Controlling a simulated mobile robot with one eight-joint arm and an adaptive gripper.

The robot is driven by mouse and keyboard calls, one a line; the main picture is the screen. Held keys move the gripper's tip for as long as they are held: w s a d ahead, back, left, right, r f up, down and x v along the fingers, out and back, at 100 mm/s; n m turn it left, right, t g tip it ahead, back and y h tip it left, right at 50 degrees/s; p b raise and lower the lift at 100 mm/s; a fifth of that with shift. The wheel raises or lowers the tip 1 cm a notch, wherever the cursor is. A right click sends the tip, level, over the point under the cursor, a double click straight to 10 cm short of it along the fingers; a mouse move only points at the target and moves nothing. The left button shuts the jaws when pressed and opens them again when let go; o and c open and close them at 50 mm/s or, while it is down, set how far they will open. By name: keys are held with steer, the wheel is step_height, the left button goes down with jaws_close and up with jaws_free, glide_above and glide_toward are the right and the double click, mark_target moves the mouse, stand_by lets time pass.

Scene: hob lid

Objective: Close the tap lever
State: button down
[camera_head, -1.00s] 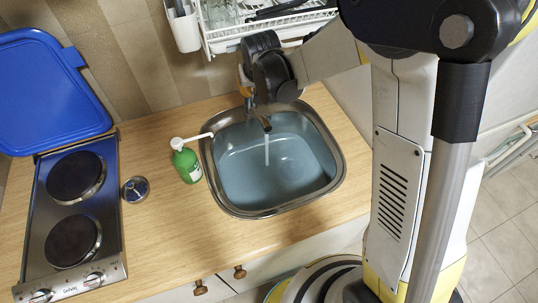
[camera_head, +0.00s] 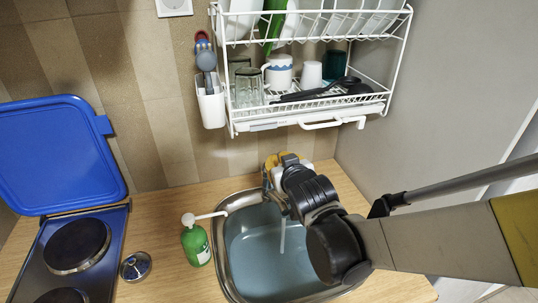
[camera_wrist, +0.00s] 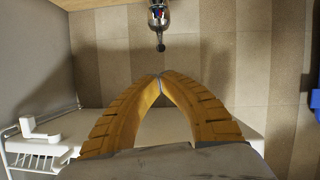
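The metal tap (camera_head: 268,183) stands behind the sink, partly hidden by my arm in the head view. A thin water stream (camera_head: 282,236) runs down into the sink basin (camera_head: 265,258), which holds bluish water. In the wrist view the tap (camera_wrist: 158,18) is at the top centre, with a dark round end that may be its lever (camera_wrist: 161,47). My gripper (camera_wrist: 160,77) has two yellow ribbed fingers whose tips meet, with nothing visible between them. The tips look apart from the tap. In the head view the gripper's yellow part (camera_head: 272,160) is just behind the tap.
A green soap bottle (camera_head: 196,243) stands left of the sink. A hob (camera_head: 78,245) with a raised blue lid (camera_head: 60,150) is further left. A small metal pot-like object (camera_head: 136,266) sits between. A white dish rack (camera_head: 310,112) hangs on the wall above the sink.

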steer(key=shift+n+t+y, duration=0.3)
steer(key=shift+t, duration=0.4)
steer(key=b+x, duration=0.1)
steer(key=x, duration=0.2)
steer(key=b+x, duration=0.1)
steer(key=x, duration=0.2)
steer(key=b+x, duration=0.1)
steer(key=x, duration=0.2)
steer(key=shift+a+r+b, duration=0.3)
steer(key=shift+r+b, duration=0.1)
steer(key=shift+r, duration=0.05)
steer(key=shift+s+d+f+b, duration=0.25)
steer(key=shift+s+f, duration=0.15)
steer(key=shift+f, duration=0.1)
steer(key=shift+s+d+f+b, duration=0.15)
steer(key=shift+s+f+b, duration=0.1)
steer(key=shift+s+f, duration=0.2)
steer(key=shift+s+d+f, duration=0.1)
steer(key=shift+s+f, duration=0.1)
steer(key=shift+f, duration=0.3)
